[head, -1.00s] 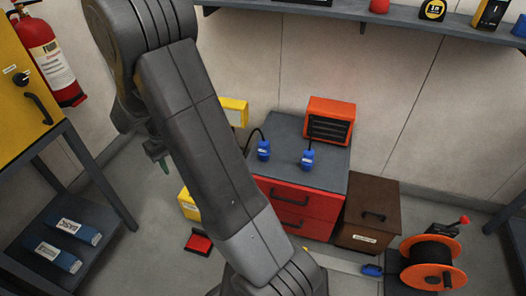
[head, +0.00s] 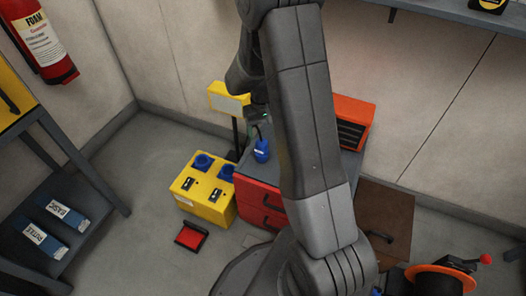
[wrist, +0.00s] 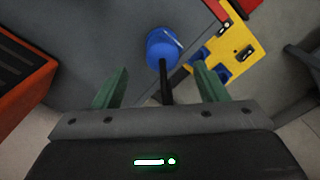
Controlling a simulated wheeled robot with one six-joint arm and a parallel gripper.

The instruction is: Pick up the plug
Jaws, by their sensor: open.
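A blue plug (head: 262,150) with a black cable stands on the grey top of the red drawer cabinet (head: 262,203) in the head view. A blue plug (wrist: 163,46) also shows in the wrist view, with its black cable running down between the fingers. My gripper (wrist: 161,72) is open, its two green fingers spread to either side of the cable. The plug lies just beyond the fingertips and nothing is held. In the head view my arm hides most of the gripper and part of the cabinet top.
A yellow socket box (head: 207,206) stands left of the cabinet, with a red object (head: 190,237) on the floor before it. An orange heater (head: 354,118) is on the cabinet top. A brown box (head: 385,220) and an orange cable reel (head: 440,280) are at right.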

